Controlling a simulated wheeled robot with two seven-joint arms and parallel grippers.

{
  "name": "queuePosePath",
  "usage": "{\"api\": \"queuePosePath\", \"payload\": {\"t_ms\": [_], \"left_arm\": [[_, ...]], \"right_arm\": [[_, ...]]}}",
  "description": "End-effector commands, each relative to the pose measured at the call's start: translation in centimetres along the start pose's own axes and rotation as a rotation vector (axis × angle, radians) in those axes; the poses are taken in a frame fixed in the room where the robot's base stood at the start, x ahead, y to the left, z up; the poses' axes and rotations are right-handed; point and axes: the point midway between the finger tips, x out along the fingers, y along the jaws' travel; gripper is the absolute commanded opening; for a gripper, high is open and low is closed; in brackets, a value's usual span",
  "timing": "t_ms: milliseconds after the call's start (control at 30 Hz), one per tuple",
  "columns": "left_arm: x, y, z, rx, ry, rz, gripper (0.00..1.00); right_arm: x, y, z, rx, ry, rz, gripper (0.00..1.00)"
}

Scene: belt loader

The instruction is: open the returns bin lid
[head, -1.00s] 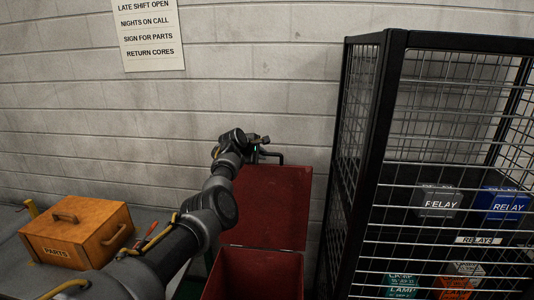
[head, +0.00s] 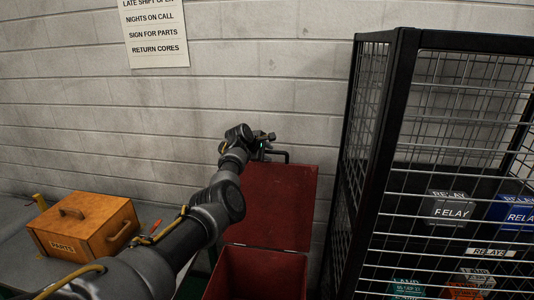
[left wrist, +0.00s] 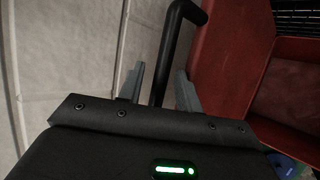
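The red returns bin (head: 262,272) stands open, its dark interior showing. Its red lid (head: 272,208) is raised and stands near upright at the back, close to the wall. A black bar handle (head: 285,155) sticks out at the lid's top edge. My left gripper (head: 264,142) is at this handle. In the left wrist view, the handle (left wrist: 175,45) passes between the two fingers of my left gripper (left wrist: 160,82), with gaps visible on both sides. The lid (left wrist: 225,55) and part of the bin also show there. My right gripper is not in view.
A black wire cage (head: 385,140) with relay and lamp boxes stands close to the bin's right. A wooden parts box (head: 85,227) sits on a grey bench (head: 25,260) at the left. A block wall with a sign (head: 153,32) is behind.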

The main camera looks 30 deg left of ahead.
Motion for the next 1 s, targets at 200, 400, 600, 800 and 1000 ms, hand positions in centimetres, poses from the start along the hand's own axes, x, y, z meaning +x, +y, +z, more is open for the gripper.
{"api": "queuePosePath", "payload": {"t_ms": [200, 400, 600, 800, 1000], "left_arm": [[-0.1, 0.0, -0.1, 0.0, 0.001, 0.0, 0.36], [-1.2, 0.0, 0.0, 0.001, 0.001, 0.003, 0.36], [-4.0, -0.1, -0.1, 0.0, 0.002, 0.005, 0.36], [-7.5, -0.2, -0.1, 0.0, 0.002, 0.004, 0.36], [-9.9, -0.1, -0.1, -0.001, 0.002, 0.001, 0.36]], "right_arm": [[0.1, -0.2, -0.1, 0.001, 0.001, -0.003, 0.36], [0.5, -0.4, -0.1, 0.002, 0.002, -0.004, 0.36], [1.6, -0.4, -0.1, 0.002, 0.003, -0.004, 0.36], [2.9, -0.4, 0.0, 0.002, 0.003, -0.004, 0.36], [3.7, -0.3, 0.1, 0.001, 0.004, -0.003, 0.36]]}}
